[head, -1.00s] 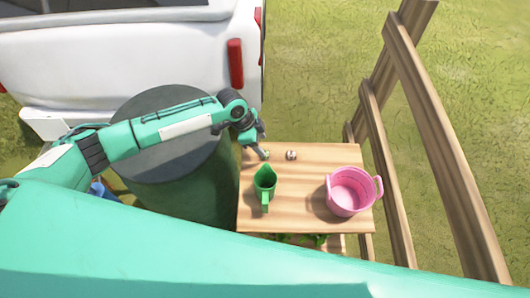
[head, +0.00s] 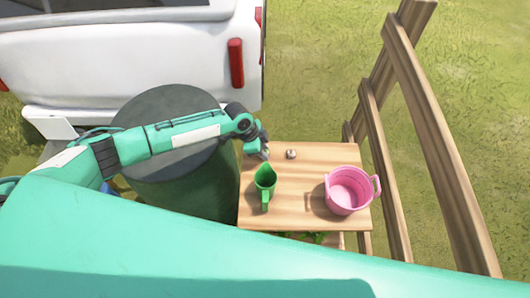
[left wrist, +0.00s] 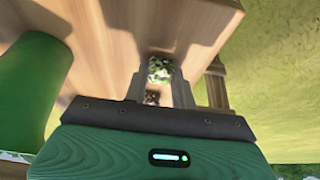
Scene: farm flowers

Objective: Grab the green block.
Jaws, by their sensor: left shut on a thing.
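A small green-and-white mottled block (left wrist: 159,70) is between the fingertips of my left gripper (left wrist: 160,80) in the left wrist view. The fingers are shut on it. In the head view my left gripper (head: 262,152) is low at the far left corner of the wooden table (head: 305,205), and the block is too small or hidden to make out there. A second small block (head: 291,154), pale and brownish, stands on the table just right of the gripper. My right gripper is not in view.
A green watering can (head: 265,182) stands on the table nearer to me, and a pink bucket (head: 349,190) at its right. A dark green barrel (head: 170,105) is under my left arm. A wooden fence (head: 440,130) runs along the right; a white vehicle (head: 130,60) stands behind.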

